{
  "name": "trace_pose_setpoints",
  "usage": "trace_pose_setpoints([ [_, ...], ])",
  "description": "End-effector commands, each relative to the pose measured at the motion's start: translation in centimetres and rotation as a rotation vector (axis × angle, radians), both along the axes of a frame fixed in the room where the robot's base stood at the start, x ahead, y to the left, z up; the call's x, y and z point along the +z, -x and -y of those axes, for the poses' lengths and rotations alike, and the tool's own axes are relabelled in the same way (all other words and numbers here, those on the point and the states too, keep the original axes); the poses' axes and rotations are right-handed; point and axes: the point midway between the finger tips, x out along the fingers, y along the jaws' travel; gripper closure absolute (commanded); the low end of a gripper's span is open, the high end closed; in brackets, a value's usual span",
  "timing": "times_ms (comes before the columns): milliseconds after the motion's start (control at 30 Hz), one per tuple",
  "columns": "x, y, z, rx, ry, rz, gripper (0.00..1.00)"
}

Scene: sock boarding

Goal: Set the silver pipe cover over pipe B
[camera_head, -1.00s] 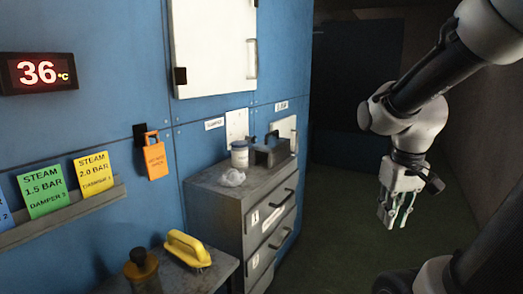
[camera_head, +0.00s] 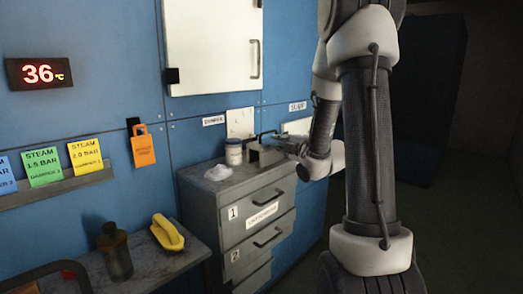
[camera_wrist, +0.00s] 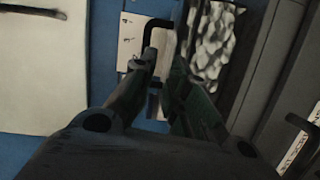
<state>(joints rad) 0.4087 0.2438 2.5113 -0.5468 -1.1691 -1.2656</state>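A grey metal piece (camera_head: 256,157) with a dark handle sits on the drawer cabinet's top, partly hidden by my arm; it seems to be the silver pipe cover. In the wrist view a mottled silver surface (camera_wrist: 212,38) lies just right of a bent black handle (camera_wrist: 155,28). My gripper (camera_wrist: 163,68) points at that handle, its fingers apart with a gap between the tips. The handle's lower part shows at the gap; I cannot tell if the fingers touch it. In the head view the gripper is at the cabinet's back right, fingertips not clear. I cannot make out pipe B.
A white jar (camera_head: 233,152) and a crumpled white cloth (camera_head: 217,173) stand left of the metal piece on the drawer cabinet (camera_head: 205,205). A side table (camera_head: 190,258) carries a yellow brush (camera_head: 168,233) and a dark bottle (camera_head: 115,253). A blue wall rises behind.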

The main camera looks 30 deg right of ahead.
Motion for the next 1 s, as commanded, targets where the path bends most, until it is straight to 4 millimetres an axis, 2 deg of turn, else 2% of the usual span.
trace_pose_setpoints([
  [100, 1.6, -0.1, -0.4, 0.019, 0.075, 0.077, 0.84],
  [367, 1.6, -2.8, -0.6, 0.02, 0.102, 0.078, 0.84],
  [700, 1.6, -7.5, -0.6, 0.019, 0.1, 0.076, 0.84],
  [967, 1.7, -7.9, -0.6, 0.018, 0.1, 0.076, 0.84],
  [1000, 1.7, -7.9, -0.6, 0.018, 0.1, 0.076, 0.87],
])
